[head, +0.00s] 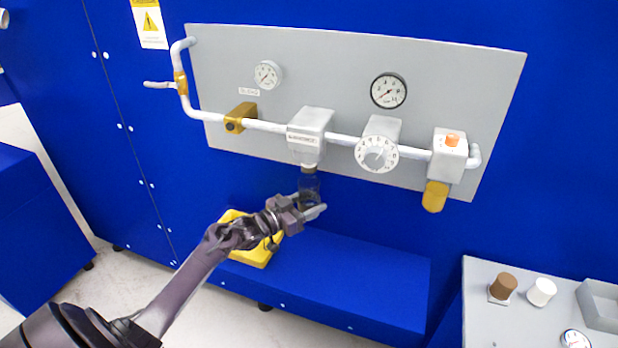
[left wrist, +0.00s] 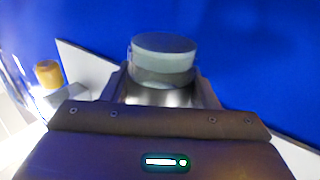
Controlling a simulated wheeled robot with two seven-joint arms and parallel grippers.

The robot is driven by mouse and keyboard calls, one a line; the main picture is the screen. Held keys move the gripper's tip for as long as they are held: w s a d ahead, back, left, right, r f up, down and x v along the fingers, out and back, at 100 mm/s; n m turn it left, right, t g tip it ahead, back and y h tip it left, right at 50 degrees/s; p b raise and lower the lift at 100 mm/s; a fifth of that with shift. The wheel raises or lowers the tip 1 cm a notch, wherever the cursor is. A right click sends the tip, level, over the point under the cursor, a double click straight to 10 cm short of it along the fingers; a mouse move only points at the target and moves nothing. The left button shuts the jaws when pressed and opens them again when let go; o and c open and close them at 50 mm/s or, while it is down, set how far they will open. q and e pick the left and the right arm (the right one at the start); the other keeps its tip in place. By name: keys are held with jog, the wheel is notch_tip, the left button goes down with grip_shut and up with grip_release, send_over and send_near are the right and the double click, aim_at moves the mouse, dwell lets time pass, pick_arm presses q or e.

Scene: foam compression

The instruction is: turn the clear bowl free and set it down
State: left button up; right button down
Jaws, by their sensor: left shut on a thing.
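The clear bowl (head: 309,184) is a dark-looking see-through cup, upright just below the grey filter housing (head: 310,128) on the wall panel. Whether it is still joined to the housing, I cannot tell. My left gripper (head: 312,203) reaches up from the lower left and is shut on the lower part of the bowl, one finger on each side. In the left wrist view the bowl (left wrist: 163,62) shows as a pale round end between the two fingers. My right gripper is not in view.
A yellow tray (head: 242,257) stands on the blue ledge (head: 350,275), behind my left arm. A white pipe (head: 262,125) with valves and a dial crosses the grey panel (head: 450,85). A grey table (head: 490,325) at the lower right holds a brown cylinder (head: 503,286) and a white one (head: 541,291).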

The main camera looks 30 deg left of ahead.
pick_arm(q)
jog(key=shift+d+r, duration=0.1)
jog(key=shift+d, duration=0.15)
jog(key=d+p, duration=0.5)
jog(key=d, duration=1.6)
